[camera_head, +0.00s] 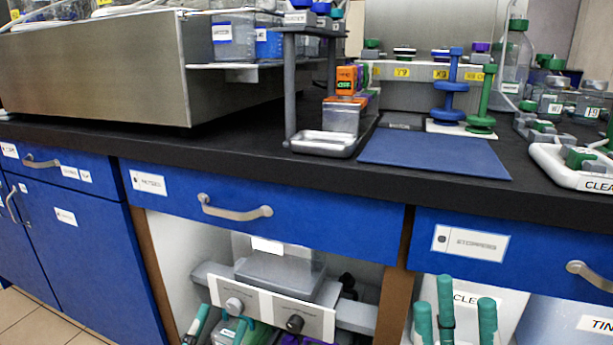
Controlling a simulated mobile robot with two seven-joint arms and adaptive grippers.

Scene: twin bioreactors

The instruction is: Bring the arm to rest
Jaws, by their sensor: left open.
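Neither of my grippers shows clearly in the head view, and I cannot make out an arm link. Teal upright pieces (487,322) stand at the bottom edge on the right. More teal pieces (196,326) lean at the bottom left of the middle opening. I cannot tell what these pieces belong to.
A black counter (250,160) carries a steel housing (95,70), a metal tray (325,143), a blue mat (435,155) and a green stand (486,100). Blue drawers (265,208) with protruding handles (236,210) lie below. A knobbed panel (268,308) sits in the open cabinet.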

